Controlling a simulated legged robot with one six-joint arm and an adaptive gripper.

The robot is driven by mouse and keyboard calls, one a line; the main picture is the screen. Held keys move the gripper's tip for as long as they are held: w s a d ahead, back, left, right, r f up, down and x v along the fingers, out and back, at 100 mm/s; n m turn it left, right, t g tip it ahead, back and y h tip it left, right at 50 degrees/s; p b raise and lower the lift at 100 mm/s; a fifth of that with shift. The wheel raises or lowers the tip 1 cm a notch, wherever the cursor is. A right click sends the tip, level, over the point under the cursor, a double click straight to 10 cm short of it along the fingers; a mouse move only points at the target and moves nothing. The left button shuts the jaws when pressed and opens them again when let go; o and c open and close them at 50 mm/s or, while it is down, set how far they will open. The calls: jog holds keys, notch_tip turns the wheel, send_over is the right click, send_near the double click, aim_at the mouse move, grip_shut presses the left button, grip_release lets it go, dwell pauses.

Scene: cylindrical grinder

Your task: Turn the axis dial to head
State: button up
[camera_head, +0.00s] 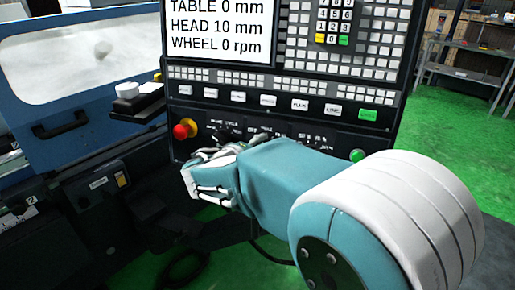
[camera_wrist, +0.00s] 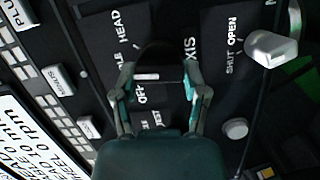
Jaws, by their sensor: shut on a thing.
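The axis dial (camera_wrist: 160,56) is a black knob with a white bar on its near side in the wrist view. The labels HEAD, OFF and part of AXIS show around it; another label is mostly covered. My gripper (camera_wrist: 160,78) is shut on the dial, one finger on each side. I cannot tell exactly which label the dial points to. In the head view my gripper (camera_head: 215,172) is at the lower part of the control panel (camera_head: 285,124), and the dial cannot be made out there. The screen (camera_head: 218,30) reads TABLE 0 mm, HEAD 10 mm, WHEEL 0 rpm.
A red emergency button (camera_head: 181,131) sits left of my gripper, and a green button (camera_head: 357,155) sits to the right. In the wrist view a silver knob (camera_wrist: 272,48) by SHUT and OPEN is to the right of the dial. A row of white keys (camera_head: 268,100) lies above.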

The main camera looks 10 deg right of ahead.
jog(key=m, duration=0.2)
jog(key=m+y, duration=0.1)
jog(key=m, duration=0.2)
jog(key=shift+s+d+f+g+y, duration=0.2)
jog(key=shift+g+y, duration=0.1)
jog(key=shift+g, duration=0.1)
jog(key=shift+w+m, duration=0.1)
jog(key=shift+m, duration=0.3)
jog(key=o, duration=1.1)
jog(key=shift+o, duration=0.2)
jog(key=shift+a+r, duration=0.1)
jog(key=shift+r, duration=0.1)
jog(key=shift+a, duration=0.1)
jog(key=v, duration=1.1)
jog(key=shift+s+a, duration=0.25)
jog(key=shift+s, duration=0.05)
